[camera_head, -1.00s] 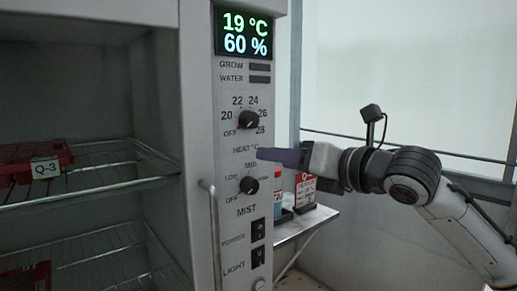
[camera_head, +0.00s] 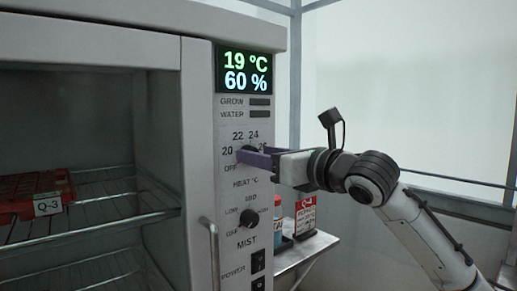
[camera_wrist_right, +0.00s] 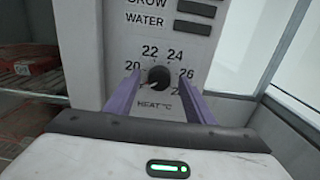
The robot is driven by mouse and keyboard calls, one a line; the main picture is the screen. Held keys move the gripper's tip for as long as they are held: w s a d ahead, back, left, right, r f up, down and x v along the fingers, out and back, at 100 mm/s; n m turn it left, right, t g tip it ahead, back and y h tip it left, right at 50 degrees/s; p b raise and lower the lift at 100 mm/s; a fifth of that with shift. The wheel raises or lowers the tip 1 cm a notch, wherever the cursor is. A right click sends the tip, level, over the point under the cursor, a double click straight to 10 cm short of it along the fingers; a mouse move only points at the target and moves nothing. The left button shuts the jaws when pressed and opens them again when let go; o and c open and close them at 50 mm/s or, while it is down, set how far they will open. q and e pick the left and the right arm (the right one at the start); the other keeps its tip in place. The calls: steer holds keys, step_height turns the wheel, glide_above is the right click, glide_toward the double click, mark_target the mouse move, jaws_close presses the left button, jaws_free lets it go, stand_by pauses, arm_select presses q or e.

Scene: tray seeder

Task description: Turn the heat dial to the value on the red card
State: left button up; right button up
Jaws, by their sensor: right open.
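The black heat dial (camera_wrist_right: 159,76) sits on the grey control panel, ringed by OFF, 20, 22, 24, 26 and 28. Its pale mark points to the lower left, toward the OFF side. In the head view the dial is mostly hidden behind my gripper. My right gripper (camera_wrist_right: 161,82) is open, its two purple fingers on either side of the dial; I cannot tell whether they touch it. It also shows in the head view (camera_head: 246,157). The red card (camera_head: 305,216) stands on a side shelf at the right; its writing is too small to read. My left gripper is out of view.
The display (camera_head: 246,74) reads 19 °C and 60 %. The mist dial (camera_head: 248,219) is just below the heat dial, with a power switch (camera_head: 258,261) lower. A door handle (camera_head: 209,250) stands at the panel's left. Wire racks hold a red tray (camera_head: 20,196).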

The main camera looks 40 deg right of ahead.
steer(key=shift+w+a, duration=0.1)
steer(key=shift+w, duration=0.45)
steer(key=c, duration=1)
